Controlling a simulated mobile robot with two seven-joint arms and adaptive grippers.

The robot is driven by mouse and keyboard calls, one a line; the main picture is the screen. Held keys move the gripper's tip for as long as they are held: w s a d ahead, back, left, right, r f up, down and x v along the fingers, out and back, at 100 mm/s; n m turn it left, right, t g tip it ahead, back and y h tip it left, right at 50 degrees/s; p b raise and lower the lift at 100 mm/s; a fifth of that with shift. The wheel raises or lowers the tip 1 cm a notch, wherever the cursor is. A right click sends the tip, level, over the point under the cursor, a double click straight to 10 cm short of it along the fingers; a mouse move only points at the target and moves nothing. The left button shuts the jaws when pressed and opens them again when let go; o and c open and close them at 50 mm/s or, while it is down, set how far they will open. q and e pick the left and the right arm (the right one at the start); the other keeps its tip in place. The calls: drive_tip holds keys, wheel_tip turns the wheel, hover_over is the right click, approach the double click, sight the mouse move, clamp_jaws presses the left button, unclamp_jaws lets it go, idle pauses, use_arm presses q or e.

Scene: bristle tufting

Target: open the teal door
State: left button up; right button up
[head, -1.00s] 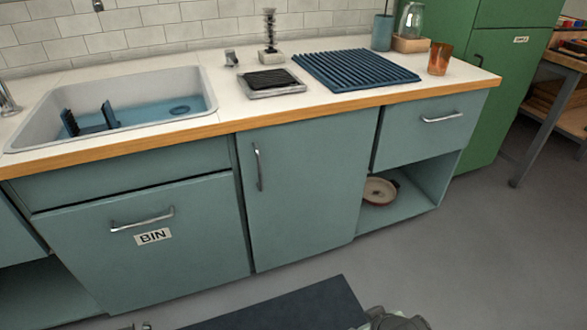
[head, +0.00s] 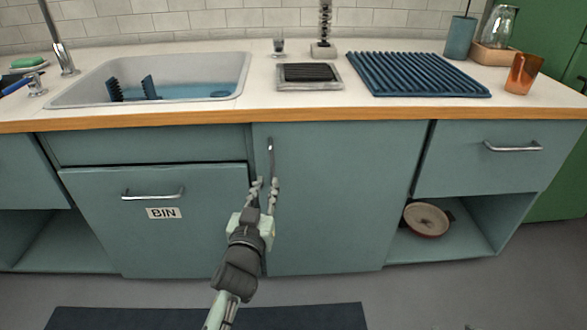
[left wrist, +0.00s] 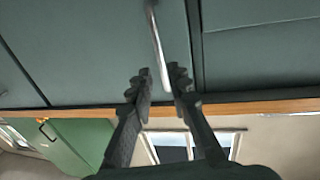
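The teal door (head: 335,205) is the closed cabinet door in the middle of the counter front. Its upright metal handle (head: 270,152) is near its upper left edge. My left gripper (head: 263,182) is in front of the door, its fingers pointing up at the handle's lower end. In the left wrist view the open fingers (left wrist: 160,72) stand either side of the handle (left wrist: 156,40). A gap shows at each finger, and I cannot tell whether the handle is deep between them. My right gripper is out of view.
The bin drawer (head: 160,235) with its own handle is left of the door. An open shelf with a round pan (head: 427,220) is to the right. The counter (head: 215,118) overhangs above. A dark mat (head: 320,316) lies on the floor in front.

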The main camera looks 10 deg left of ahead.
sight(272, 169)
use_arm(q)
drive_tip(key=w, duration=0.7)
drive_tip(key=shift+w+a, duration=0.35)
drive_tip(key=shift+a, duration=0.05)
drive_tip(key=shift+c, duration=0.2)
clamp_jaws()
